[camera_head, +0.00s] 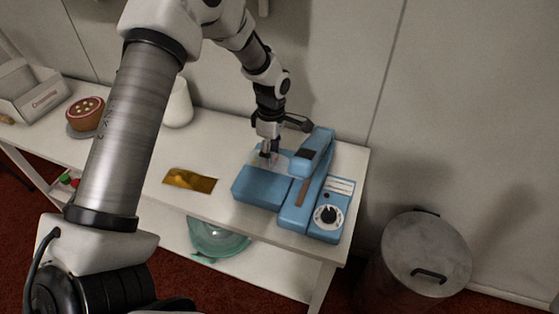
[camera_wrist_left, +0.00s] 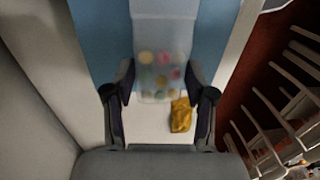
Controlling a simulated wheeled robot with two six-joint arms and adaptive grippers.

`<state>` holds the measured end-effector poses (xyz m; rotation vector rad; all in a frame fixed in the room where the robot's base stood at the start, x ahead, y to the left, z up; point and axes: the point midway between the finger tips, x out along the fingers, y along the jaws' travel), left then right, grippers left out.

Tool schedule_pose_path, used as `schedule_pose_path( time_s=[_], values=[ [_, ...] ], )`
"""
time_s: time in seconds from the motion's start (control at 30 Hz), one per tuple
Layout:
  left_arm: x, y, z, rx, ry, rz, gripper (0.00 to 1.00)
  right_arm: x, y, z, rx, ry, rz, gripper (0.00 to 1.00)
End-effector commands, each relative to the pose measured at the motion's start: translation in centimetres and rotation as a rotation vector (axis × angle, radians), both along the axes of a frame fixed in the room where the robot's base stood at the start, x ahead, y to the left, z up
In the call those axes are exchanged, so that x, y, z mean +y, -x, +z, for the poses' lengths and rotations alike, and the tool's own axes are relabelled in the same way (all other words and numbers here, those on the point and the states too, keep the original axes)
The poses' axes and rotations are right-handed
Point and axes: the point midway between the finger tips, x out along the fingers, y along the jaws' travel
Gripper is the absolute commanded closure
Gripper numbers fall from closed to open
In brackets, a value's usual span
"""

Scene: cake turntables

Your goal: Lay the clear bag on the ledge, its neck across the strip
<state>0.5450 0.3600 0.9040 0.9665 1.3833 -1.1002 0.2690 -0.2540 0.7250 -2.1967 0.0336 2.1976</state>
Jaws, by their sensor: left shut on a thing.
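The clear bag (camera_wrist_left: 162,30) shows in the left wrist view with several coloured round pieces in its lower part. My left gripper (camera_wrist_left: 160,82) is shut on the bag, with a finger at each side of the filled part. In the head view my left gripper (camera_head: 268,158) is over the back of the blue sealer's ledge (camera_head: 262,187); the bag is hard to make out there. The bag overlaps the blue surface in the wrist view; whether it touches cannot be told. The sealer's brownish strip (camera_head: 302,192) lies right of the ledge, under the raised blue arm (camera_head: 317,150).
A gold packet (camera_head: 190,180) lies on the white table (camera_head: 210,208) left of the sealer. A white jar (camera_head: 179,105), a cake (camera_head: 85,112) and a box (camera_head: 32,95) stand further left. A teal bowl (camera_head: 215,240) is on the lower shelf. A lidded bin (camera_head: 425,255) stands right.

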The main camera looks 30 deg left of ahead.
Motion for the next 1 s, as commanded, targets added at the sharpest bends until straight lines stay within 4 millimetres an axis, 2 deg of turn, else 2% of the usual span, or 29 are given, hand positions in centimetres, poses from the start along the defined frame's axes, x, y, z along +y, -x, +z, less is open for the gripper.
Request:
schedule_pose_path(
  time_s=[0.03, 0.17, 0.4, 0.7, 0.73, 0.77, 0.8, 1.0],
  values=[
    [-1.1, -0.3, 0.2, 0.000, -0.003, -0.003, 0.91, 0.0, 0.0, 0.4, 0.000, 0.000, 0.000, 0.60],
    [-2.3, -0.6, -0.2, 0.001, 0.000, -0.001, 0.91, 0.0, 0.0, 0.6, 0.000, 0.000, 0.000, 0.60],
    [-2.4, -0.6, -3.5, 0.001, 0.000, 0.000, 0.91, 0.0, 0.0, 1.4, 0.000, 0.000, 0.000, 0.60],
    [-2.3, -0.6, -3.9, -0.001, 0.001, 0.000, 0.91, 0.0, 0.0, 1.2, 0.000, 0.000, 0.000, 0.60],
    [-2.3, -0.6, -3.8, -0.001, 0.001, 0.000, 0.34, 0.0, 0.0, 1.3, 0.000, 0.000, 0.000, 0.60],
    [-2.3, -0.6, -3.8, -0.001, 0.001, 0.000, 0.24, 0.0, 0.0, 1.3, 0.000, 0.000, 0.000, 0.60],
    [-2.3, -0.6, -3.8, -0.001, 0.001, 0.000, 0.20, 0.0, 0.0, 1.3, 0.000, 0.000, 0.000, 0.60],
    [-2.3, -0.6, -3.8, -0.001, 0.001, 0.000, 0.20, 0.0, 0.0, 1.3, 0.000, 0.000, 0.000, 0.60]
  ],
)
